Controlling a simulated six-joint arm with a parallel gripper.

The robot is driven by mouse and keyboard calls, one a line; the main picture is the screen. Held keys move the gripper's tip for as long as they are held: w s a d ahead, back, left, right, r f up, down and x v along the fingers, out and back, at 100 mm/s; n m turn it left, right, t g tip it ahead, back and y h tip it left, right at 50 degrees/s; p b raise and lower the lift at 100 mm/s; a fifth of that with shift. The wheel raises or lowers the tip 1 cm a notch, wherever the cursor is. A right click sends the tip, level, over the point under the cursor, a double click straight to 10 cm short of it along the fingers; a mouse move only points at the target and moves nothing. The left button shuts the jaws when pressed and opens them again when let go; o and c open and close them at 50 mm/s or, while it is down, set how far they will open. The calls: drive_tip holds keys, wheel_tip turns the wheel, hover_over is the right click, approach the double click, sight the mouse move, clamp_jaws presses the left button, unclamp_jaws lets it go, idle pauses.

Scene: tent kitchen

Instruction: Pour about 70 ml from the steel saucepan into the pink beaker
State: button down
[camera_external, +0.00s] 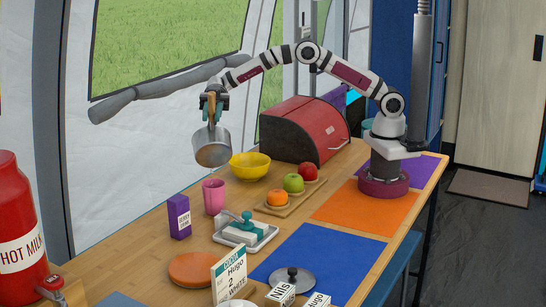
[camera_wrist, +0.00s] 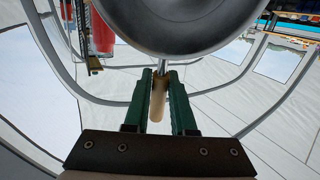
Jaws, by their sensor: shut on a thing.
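The steel saucepan (camera_external: 213,150) hangs in the air at the end of my arm, above and behind the pink beaker (camera_external: 214,197). Its body looks slightly tilted. My gripper (camera_external: 212,104) is shut on its wooden handle, which shows between the green fingers (camera_wrist: 158,98) in the wrist view. The pan's grey body (camera_wrist: 190,22) fills the top of that view. What is inside the pan is hidden. The pink beaker stands upright on the table, below the pan and apart from it. Its contents cannot be seen. No stream of liquid shows.
A yellow bowl (camera_external: 250,165) stands right of the pan, before a red bread bin (camera_external: 303,130). A purple carton (camera_external: 179,216) is left of the beaker. A tray with a white block (camera_external: 245,235) and a fruit board (camera_external: 290,201) lie nearby. A red canister (camera_external: 20,230) stands front left.

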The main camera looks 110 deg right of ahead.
drive_tip(key=shift+d+r+y, duration=0.2)
drive_tip(key=shift+d+y, duration=0.1)
drive_tip(key=shift+d, duration=0.05)
drive_tip(key=shift+d, duration=0.3)
drive_tip(key=shift+r, duration=0.1)
